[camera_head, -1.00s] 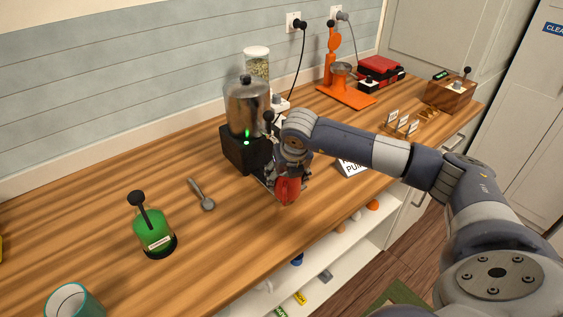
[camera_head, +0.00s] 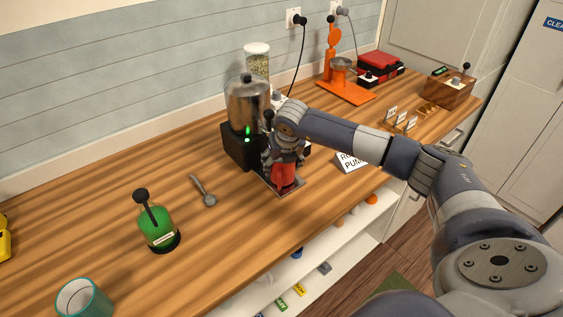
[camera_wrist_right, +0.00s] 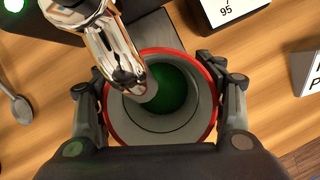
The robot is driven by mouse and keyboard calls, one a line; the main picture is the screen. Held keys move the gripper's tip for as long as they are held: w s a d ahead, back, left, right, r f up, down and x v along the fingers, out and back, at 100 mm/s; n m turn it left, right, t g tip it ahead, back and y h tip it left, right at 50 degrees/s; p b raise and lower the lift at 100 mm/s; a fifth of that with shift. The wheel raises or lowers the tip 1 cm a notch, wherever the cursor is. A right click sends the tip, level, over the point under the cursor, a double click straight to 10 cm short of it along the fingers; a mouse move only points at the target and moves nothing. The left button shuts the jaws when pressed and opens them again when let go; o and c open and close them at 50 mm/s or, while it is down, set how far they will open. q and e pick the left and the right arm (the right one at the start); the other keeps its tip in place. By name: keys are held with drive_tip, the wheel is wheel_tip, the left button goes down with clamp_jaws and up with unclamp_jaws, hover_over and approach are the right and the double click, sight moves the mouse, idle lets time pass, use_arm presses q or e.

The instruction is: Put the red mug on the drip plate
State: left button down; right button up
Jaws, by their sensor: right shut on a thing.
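The red mug (camera_head: 284,176) is at the front of the steel-and-black dispenser (camera_head: 247,105), over the drip plate (camera_head: 267,184). Whether its base touches the plate or hangs just above it cannot be told. My right gripper (camera_head: 283,160) is shut on the mug. In the right wrist view the red rim of the mug (camera_wrist_right: 205,65) sits between the two fingers of my right gripper (camera_wrist_right: 160,96). The mug looks upright, grey inside with a dark green bottom. The metal spout (camera_wrist_right: 118,55) overlaps the mug's opening. My left gripper is not in view.
A white sign (camera_head: 350,162) is close on the right. An orange press (camera_head: 340,82) stands farther back.

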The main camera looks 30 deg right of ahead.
drive_tip(key=shift+f, duration=0.2)
drive_tip(key=o, duration=1.5)
drive_tip(key=shift+r, duration=0.1)
drive_tip(key=shift+r, duration=0.25)
drive_tip(key=shift+b+v, duration=2)
drive_tip(key=shift+v, duration=3.9)
